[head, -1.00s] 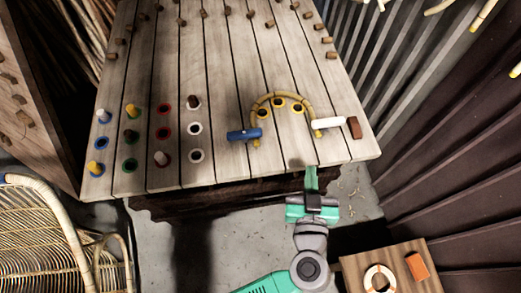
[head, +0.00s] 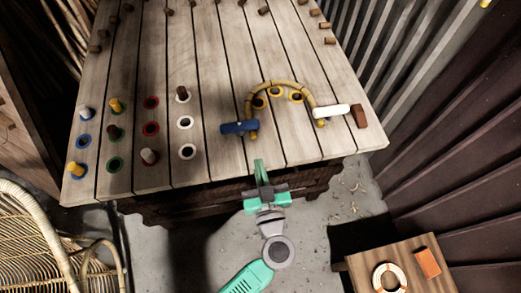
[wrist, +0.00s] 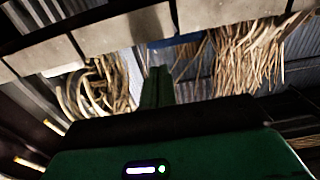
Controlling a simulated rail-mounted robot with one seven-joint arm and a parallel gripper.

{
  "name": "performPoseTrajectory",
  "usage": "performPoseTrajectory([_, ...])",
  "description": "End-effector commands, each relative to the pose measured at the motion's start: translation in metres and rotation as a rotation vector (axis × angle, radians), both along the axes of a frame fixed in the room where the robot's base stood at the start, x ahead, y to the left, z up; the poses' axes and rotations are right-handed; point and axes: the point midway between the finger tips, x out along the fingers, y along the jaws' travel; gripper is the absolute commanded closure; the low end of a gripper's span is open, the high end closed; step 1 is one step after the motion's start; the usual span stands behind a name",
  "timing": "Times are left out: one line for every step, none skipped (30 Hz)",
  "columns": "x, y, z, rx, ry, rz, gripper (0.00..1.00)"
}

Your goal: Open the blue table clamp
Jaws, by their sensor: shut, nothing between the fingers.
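The blue table clamp (head: 239,127) lies on the wooden bench near its front edge, across the left end of a bent rattan arch (head: 282,84). A white clamp (head: 331,110) lies across the arch's right end. My green gripper (head: 261,172) is in front of the bench edge, below and slightly right of the blue clamp, apart from it. Its fingers are together and empty. The wrist view shows the shut fingers (wrist: 157,88) pointing toward the bench edge, with a blue patch above them that may be the clamp.
Several pegs and coloured ring holes (head: 150,129) fill the bench's left side. A brown block (head: 359,115) sits beside the white clamp. A small side table (head: 440,270) with a round ring stands at lower right, a rattan chair (head: 40,245) at lower left.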

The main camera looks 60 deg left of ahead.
Motion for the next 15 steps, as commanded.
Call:
performPoseTrajectory([0.003,0.011,-0.001,-0.001,-0.003,0.004,1.00])
performPoseTrajectory([0.004,0.018,-0.001,-0.001,-0.003,0.004,1.00])
performPoseTrajectory([0.007,0.026,-0.001,-0.001,-0.002,0.003,1.00])
performPoseTrajectory([0.008,0.033,-0.001,0.000,-0.002,0.004,1.00])
performPoseTrajectory([0.010,0.039,-0.001,0.001,-0.001,0.003,1.00])
performPoseTrajectory([0.013,0.047,-0.001,0.000,-0.001,0.004,1.00])
performPoseTrajectory([0.014,0.053,-0.001,-0.001,-0.002,0.003,1.00])
performPoseTrajectory([0.015,0.058,-0.001,-0.001,-0.003,0.004,1.00])
performPoseTrajectory([0.018,0.065,-0.001,-0.001,-0.003,0.002,1.00])
performPoseTrajectory([0.019,0.069,-0.001,-0.001,-0.002,0.002,1.00])
performPoseTrajectory([0.020,0.074,-0.001,-0.001,-0.002,0.002,1.00])
performPoseTrajectory([0.021,0.079,-0.001,0.000,-0.001,0.002,1.00])
performPoseTrajectory([0.022,0.082,-0.001,0.000,-0.001,0.002,1.00])
performPoseTrajectory([0.023,0.084,-0.001,0.000,0.000,0.002,1.00])
performPoseTrajectory([0.024,0.087,-0.001,0.000,0.000,0.001,1.00])
